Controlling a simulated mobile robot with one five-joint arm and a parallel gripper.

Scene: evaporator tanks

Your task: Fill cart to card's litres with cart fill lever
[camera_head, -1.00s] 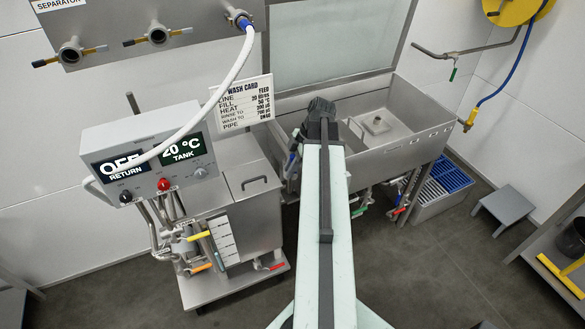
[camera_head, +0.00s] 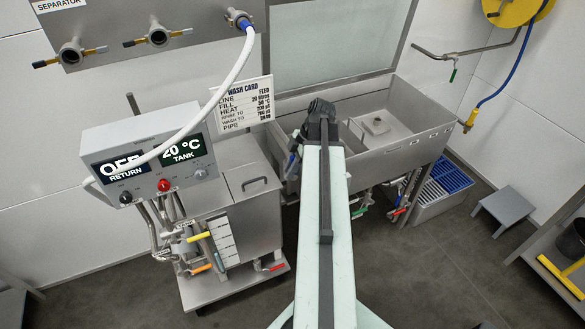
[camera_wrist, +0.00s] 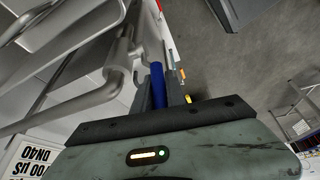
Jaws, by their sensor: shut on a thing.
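The wash card (camera_head: 243,103) stands behind the steel cart (camera_head: 245,220); its fill line appears to read 20 litres. The cart's control box (camera_head: 150,155) shows OFF for return and 20 °C for tank. A marked level scale (camera_head: 223,240) is on the cart's front; its level is too small to read. My gripper (camera_wrist: 160,85) is shut on a blue lever handle (camera_wrist: 157,80) in the wrist view, beside bent steel pipes. In the head view my gripper (camera_head: 292,160) is between cart and sink, mostly hidden by my arm.
A steel sink (camera_head: 385,135) stands right of the cart, with valves below it. A blue crate (camera_head: 445,185) and a grey step stool (camera_head: 503,208) are on the floor farther right.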

